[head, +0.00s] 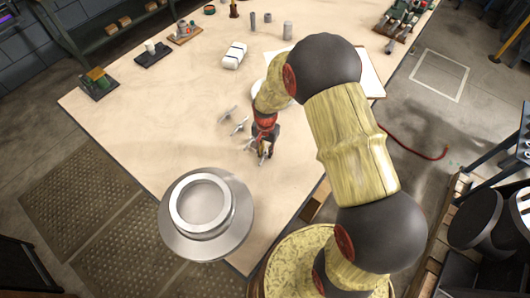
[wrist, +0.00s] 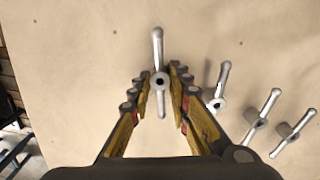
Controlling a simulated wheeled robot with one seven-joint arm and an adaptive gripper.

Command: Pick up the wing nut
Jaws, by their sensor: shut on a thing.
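A silver wing nut (wrist: 158,46) with two long wings and a dark central hole is between the fingertips of my gripper (wrist: 160,84) in the wrist view. My gripper is shut on its hub, with one wing pointing up and the other down in the picture. In the head view my gripper (head: 262,148) is low over the table, left of my arm, and largely hides the held nut. Several similar wing nuts lie beside it, such as one wing nut (wrist: 219,88) just right of the fingers and another (wrist: 287,134) further right.
A white wrapped bundle (head: 234,55), small cylinders (head: 288,30) and green-and-brown parts (head: 96,82) are further back.

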